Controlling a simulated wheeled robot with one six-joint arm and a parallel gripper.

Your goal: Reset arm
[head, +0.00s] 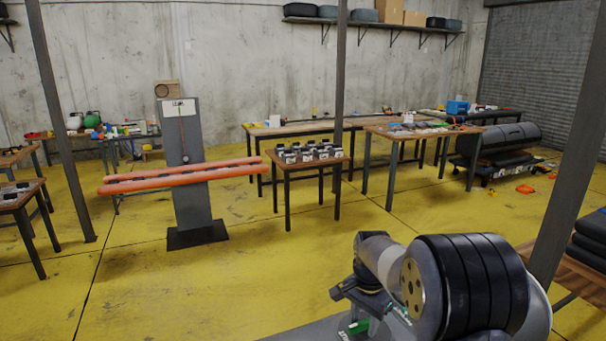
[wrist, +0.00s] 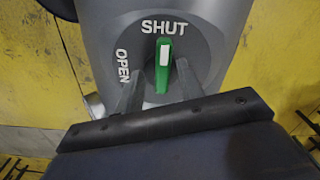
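In the wrist view a green handle (wrist: 163,72) with a pale top stands upright on a grey rounded panel (wrist: 212,30). The panel bears the word SHUT above the handle and OPEN at its left. The handle points to SHUT. My gripper (wrist: 160,84) has its two grey fingers apart, one on each side of the handle. I see gaps between fingers and handle, so it is open and holds nothing. In the head view my arm fills the lower right and its end (head: 352,292) is low near the bottom edge. A bit of green shows just below it.
A table with several small jars (head: 309,153) stands in the middle of the head view. Orange tubes (head: 180,179) lie across a grey stand at the left. A dark post (head: 575,150) rises close to my arm at the right. Yellow floor (head: 215,285) is clear at the lower left.

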